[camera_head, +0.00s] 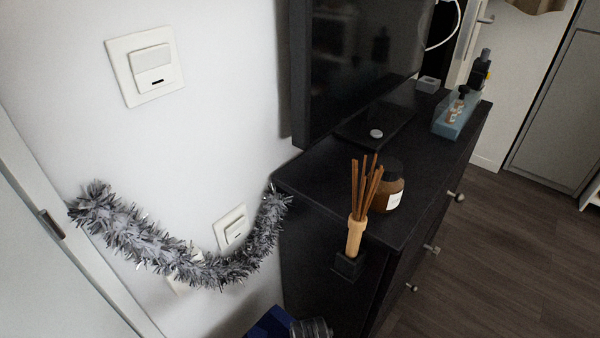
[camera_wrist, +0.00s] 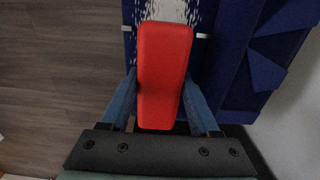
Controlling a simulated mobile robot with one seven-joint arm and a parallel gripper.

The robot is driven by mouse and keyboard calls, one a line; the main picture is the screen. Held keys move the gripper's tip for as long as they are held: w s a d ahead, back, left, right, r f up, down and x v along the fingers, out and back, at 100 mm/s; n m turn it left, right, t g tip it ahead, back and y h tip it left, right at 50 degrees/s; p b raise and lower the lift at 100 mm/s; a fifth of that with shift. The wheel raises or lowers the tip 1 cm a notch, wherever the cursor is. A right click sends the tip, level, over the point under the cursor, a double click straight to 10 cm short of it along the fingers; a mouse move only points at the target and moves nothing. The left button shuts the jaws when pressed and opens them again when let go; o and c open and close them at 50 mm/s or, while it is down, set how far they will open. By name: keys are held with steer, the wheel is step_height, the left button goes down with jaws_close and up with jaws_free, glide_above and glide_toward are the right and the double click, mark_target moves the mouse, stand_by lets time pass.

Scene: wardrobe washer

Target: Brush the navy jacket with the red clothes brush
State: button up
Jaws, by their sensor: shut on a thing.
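The red clothes brush (camera_wrist: 165,70) is held between the two blue fingers of my gripper (camera_wrist: 160,88) in the wrist view. The navy jacket (camera_wrist: 235,55) lies beyond and to the right of the brush, with angular folds at the right. A white speckled patch (camera_wrist: 165,10) shows on the jacket just past the brush's far end. The brush overlaps the jacket in the picture; I cannot tell whether its hidden underside touches it. In the head view only a blue corner (camera_head: 268,324), probably the jacket, shows at the bottom edge. My gripper is not clearly visible there.
A black dresser (camera_head: 325,190) carries a reed diffuser (camera_head: 355,235), a brown jar (camera_head: 388,190), a blue box (camera_head: 455,118) and a television (camera_head: 355,60). A silver tinsel garland (camera_head: 150,245) hangs on the wall. Wooden floor (camera_wrist: 60,80) is open left of the jacket.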

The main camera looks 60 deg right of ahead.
steer(key=shift+s+d, duration=0.15)
steer(key=shift+d, duration=0.35)
steer(key=shift+s+d, duration=0.15)
steer(key=shift+d, duration=0.35)
steer(key=shift+a, duration=0.15)
steer(key=a+p, duration=0.1)
steer(key=a, duration=0.1)
steer(key=w+a+p, duration=0.1)
steer(key=a, duration=0.1)
steer(key=shift+p, duration=0.35)
steer(key=shift+a+f, duration=0.1)
steer(key=shift+a, duration=0.2)
steer(key=a+p, duration=0.1)
steer(key=a, duration=0.1)
steer(key=w+a+p, duration=0.1)
steer(key=shift+a+r, duration=0.2)
steer(key=shift+a, duration=0.15)
steer(key=shift+w+a+f, duration=0.1)
steer(key=shift+w+a, duration=0.05)
steer(key=shift+a, duration=0.3)
